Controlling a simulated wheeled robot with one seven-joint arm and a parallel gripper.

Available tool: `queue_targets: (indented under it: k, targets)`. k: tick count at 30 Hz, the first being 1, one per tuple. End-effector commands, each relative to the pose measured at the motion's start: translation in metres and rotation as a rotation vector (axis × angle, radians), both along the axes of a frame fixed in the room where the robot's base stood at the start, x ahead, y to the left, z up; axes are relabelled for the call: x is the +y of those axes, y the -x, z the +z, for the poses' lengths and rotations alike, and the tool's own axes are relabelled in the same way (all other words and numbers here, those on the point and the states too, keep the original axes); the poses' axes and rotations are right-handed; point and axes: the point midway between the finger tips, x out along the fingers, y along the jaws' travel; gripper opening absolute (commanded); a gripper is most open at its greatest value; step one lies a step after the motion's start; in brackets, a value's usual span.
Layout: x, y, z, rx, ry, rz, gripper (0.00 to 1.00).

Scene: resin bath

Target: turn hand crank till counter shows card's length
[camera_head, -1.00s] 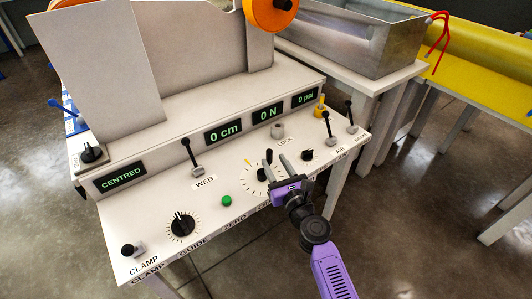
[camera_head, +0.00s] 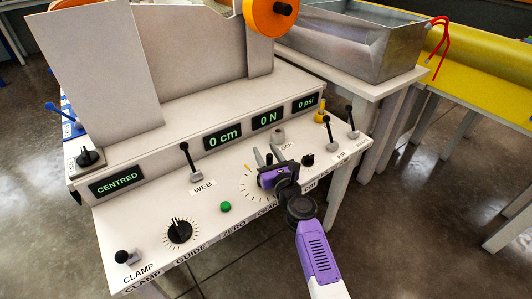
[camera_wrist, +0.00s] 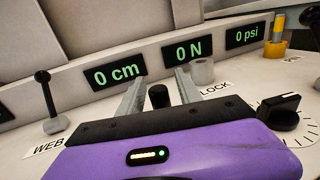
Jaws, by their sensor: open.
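The counter (camera_head: 222,137) on the panel reads 0 cm; it also shows in the wrist view (camera_wrist: 114,73). The black knob of the hand crank (camera_wrist: 158,96) stands between the two fingers of my gripper (camera_wrist: 158,92) in the wrist view, with a gap visible on both sides. In the head view my gripper (camera_head: 266,156) is open at the crank dial (camera_head: 246,187), covering most of the crank. The crank's arm is hidden. I can make out no card with a written length.
A WEB lever (camera_head: 190,160), a green button (camera_head: 225,207), a guide knob (camera_head: 179,232) and a clamp lever (camera_head: 124,256) lie left of the crank. A grey LOCK knob (camera_wrist: 202,71) and a black pointer knob (camera_wrist: 284,110) are close on the right.

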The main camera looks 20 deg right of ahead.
Motion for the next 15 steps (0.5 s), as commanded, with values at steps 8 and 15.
queue_targets:
  k: [8, 15]
  targets:
    - [0.0001, 0.0002, 0.0001, 0.0, 0.0, 0.0, 0.0]
    - [0.0001, 0.0004, 0.0001, 0.0, 0.0, -0.002, 0.0]
